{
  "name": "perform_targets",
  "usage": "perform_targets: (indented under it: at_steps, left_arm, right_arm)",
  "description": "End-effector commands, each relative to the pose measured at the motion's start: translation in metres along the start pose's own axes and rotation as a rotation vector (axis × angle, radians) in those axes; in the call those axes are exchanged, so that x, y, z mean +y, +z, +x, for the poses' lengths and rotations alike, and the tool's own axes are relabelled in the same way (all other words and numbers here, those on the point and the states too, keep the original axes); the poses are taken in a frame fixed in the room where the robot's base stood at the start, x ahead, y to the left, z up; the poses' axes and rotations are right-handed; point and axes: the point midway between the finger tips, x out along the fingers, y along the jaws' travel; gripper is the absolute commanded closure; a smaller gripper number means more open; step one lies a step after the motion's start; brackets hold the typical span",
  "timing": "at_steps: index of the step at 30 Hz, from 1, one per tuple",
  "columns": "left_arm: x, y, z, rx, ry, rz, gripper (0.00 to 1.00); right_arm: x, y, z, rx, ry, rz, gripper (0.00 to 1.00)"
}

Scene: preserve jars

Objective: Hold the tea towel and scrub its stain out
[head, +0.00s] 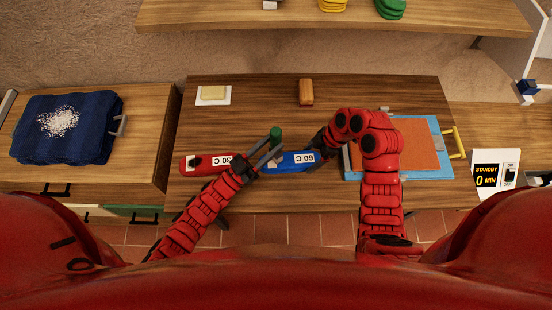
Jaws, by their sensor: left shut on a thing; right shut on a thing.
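A dark blue folded cloth (92,131) with a white speckled patch (58,122) lies on the left table; it looks like the tea towel with its stain. A grey handle (120,125) is at its right edge. Both my grippers are far from it, over the middle table. My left gripper (268,152) is shut, it seems on a small green cylinder (275,134). My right gripper (319,150) is shut at the right end of a blue labelled object (290,164); the wrist hides the grip. A red labelled object (190,163) lies partly under my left arm.
A pale block on a white sheet (213,93) and a brown block (306,92) lie at the back. A standby display (487,176) stands far right. A shelf (230,14) overhangs the back.

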Motion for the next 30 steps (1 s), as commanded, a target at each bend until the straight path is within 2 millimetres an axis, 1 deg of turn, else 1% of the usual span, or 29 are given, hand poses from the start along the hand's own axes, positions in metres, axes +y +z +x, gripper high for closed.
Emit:
perform_targets:
  at_steps: [3, 5, 25, 28, 30]
  left_arm:
    - [-0.0093, 0.0018, 0.0062, 0.001, 0.000, 0.000, 1.00]
    - [-0.0109, 0.0020, 0.0072, 0.001, 0.000, 0.000, 1.00]
    - [-0.0103, 0.0036, 0.0053, 0.000, -0.001, 0.000, 1.00]
    - [-0.0071, 0.0032, 0.0028, -0.001, -0.001, -0.001, 1.00]
    - [-0.0016, 0.0021, -0.0008, -0.002, 0.000, -0.001, 1.00]
  right_arm:
    - [-0.0001, 0.0004, 0.0003, -0.001, 0.000, 0.001, 1.00]
    - [-0.0001, 0.0004, 0.0003, -0.001, 0.000, 0.001, 1.00]
    - [-0.0001, 0.0004, 0.0003, -0.001, 0.000, 0.001, 1.00]
    - [-0.0001, 0.0004, 0.0003, -0.001, 0.000, 0.001, 1.00]
    - [-0.0001, 0.0004, 0.0004, -0.001, 0.000, 0.001, 1.00]
